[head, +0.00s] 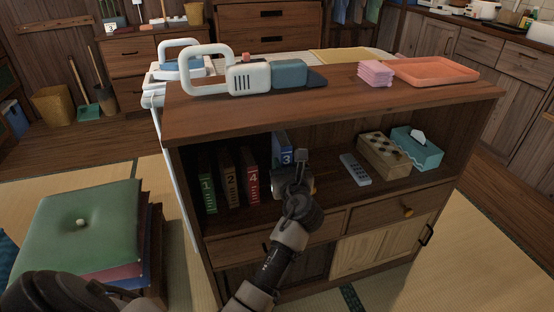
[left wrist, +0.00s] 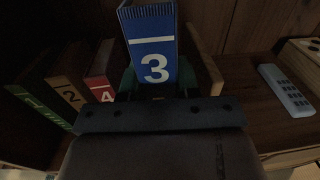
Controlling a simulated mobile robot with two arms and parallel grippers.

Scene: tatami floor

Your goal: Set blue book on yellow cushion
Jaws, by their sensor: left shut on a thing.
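The blue book (head: 284,145), marked 3, stands upright in the open shelf compartment, partly behind my left gripper (head: 292,170). In the left wrist view the blue book (left wrist: 152,58) is between the fingers of my left gripper (left wrist: 158,86), which is shut on it. I cannot make out a yellow cushion for certain. A green cushion (head: 78,222) lies on top of a stack at the left, with red and blue layers under it. My right gripper is not in view.
The wooden shelf (head: 420,106) surrounds the book. Green, brown and red books (head: 251,176) stand to its left. A remote (head: 355,168), a patterned box (head: 384,153) and a teal tissue box (head: 418,150) are to its right. Tatami lies between stack and shelf.

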